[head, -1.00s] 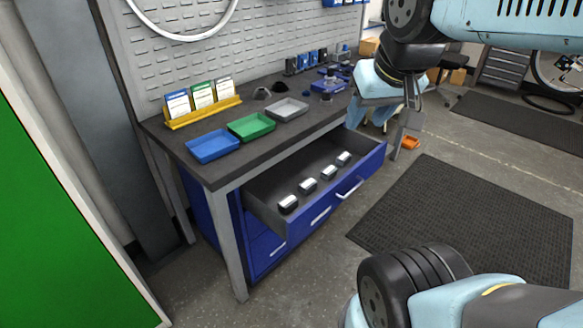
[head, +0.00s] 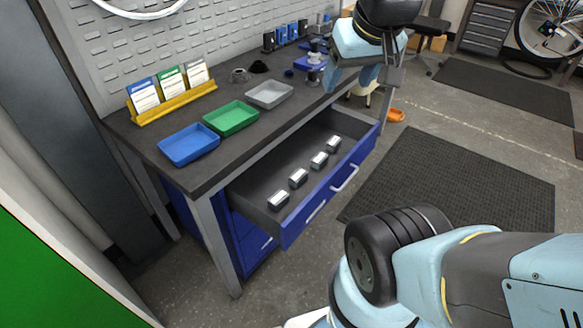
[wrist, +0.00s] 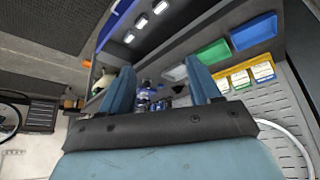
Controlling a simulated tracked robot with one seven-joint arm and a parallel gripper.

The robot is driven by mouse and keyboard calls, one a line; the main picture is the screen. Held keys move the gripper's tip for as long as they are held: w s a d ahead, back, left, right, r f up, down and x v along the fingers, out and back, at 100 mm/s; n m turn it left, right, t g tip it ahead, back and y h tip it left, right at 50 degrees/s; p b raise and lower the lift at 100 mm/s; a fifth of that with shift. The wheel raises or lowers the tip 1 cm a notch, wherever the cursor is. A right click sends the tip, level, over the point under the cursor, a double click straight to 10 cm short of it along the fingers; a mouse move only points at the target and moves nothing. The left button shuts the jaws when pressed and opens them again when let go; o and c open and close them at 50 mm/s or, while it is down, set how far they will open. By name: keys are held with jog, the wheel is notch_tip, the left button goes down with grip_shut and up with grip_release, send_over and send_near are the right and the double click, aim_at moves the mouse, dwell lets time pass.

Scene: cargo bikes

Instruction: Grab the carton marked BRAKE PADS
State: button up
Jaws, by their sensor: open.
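Several small cartons with white tops and dark sides stand in a row in the open drawer (head: 262,188) of the workbench. They run from the near carton (head: 278,200), through two middle cartons (head: 298,178) (head: 319,160), to the far carton (head: 333,145). Their markings are too small to read, so I cannot tell which says BRAKE PADS. My gripper (wrist: 162,80) is open and empty. In the head view it hangs above the far end of the bench, apart from the cartons. In the wrist view the cartons (wrist: 142,20) show small at the top.
On the workbench (head: 150,135) stand blue (head: 188,146), green (head: 231,117) and grey (head: 269,95) trays and a yellow card holder (head: 172,108). The drawer's blue front juts over the floor. A dark mat (head: 450,180) lies to its right. A green panel stands at the lower left.

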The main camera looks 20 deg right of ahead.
jog(key=o, duration=0.7)
jog(key=shift+n+g+h, duration=0.4)
jog(key=shift+n+g, duration=0.2)
jog(key=shift+g, duration=0.1)
jog(key=w+f, duration=0.1)
jog(key=w, duration=0.2)
jog(key=w+f, duration=0.2)
jog(key=w, duration=0.1)
jog(key=w+d+f, duration=0.1)
jog(key=w, duration=0.2)
jog(key=shift+f, duration=0.15)
jog(key=shift+c, duration=0.2)
jog(key=n+g, duration=0.4)
jog(key=n, duration=0.2)
send_over(299, 175)
notch_tip(299, 175, down, 34)
jog(key=r, duration=0.1)
jog(key=shift+y, duration=0.4)
notch_tip(299, 175, down, 10)
jog(key=shift+s+r, duration=0.1)
jog(key=shift+r, duration=0.1)
jog(key=shift+w+f, duration=0.2)
jog(key=shift+f, duration=2.35)
